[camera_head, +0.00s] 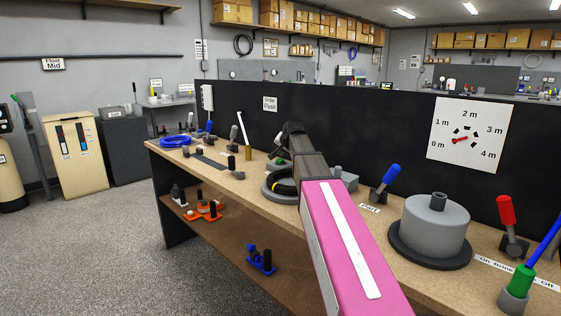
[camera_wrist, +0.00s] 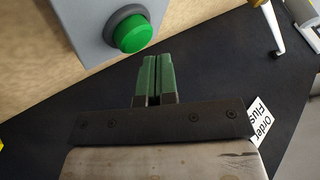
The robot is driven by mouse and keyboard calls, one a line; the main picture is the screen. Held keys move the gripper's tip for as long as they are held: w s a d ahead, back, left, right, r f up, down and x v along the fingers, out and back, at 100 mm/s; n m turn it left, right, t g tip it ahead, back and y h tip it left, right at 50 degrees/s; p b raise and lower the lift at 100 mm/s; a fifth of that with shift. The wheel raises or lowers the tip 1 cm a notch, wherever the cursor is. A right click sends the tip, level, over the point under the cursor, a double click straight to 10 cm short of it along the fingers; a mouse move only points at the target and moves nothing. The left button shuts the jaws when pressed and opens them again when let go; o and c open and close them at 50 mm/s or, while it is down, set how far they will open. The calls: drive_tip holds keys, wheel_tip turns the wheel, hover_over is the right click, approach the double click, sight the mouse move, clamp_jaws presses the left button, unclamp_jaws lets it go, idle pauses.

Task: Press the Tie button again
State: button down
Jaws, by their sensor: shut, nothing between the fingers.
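In the wrist view a round green button (camera_wrist: 134,34) with a dark collar sticks out from a light grey box (camera_wrist: 88,25). No Tie label shows on the box there. My gripper (camera_wrist: 154,60) has green fingers pressed together with nothing between them. In that view the fingertips appear just below and to the right of the button; whether they touch it I cannot tell.
The wooden bench (camera_head: 225,171) carries a black ring-shaped coil beside my arm, a grey reel drum (camera_head: 435,226), a blue-handled lever (camera_head: 386,182) and a red-handled lever (camera_head: 508,226). A black panel (camera_head: 370,118) with a metre dial (camera_head: 470,134) stands behind.

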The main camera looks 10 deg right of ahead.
drive_tip(key=shift+r, duration=0.2)
drive_tip(key=shift+r, duration=2.4)
drive_tip(key=shift+s, duration=0.15)
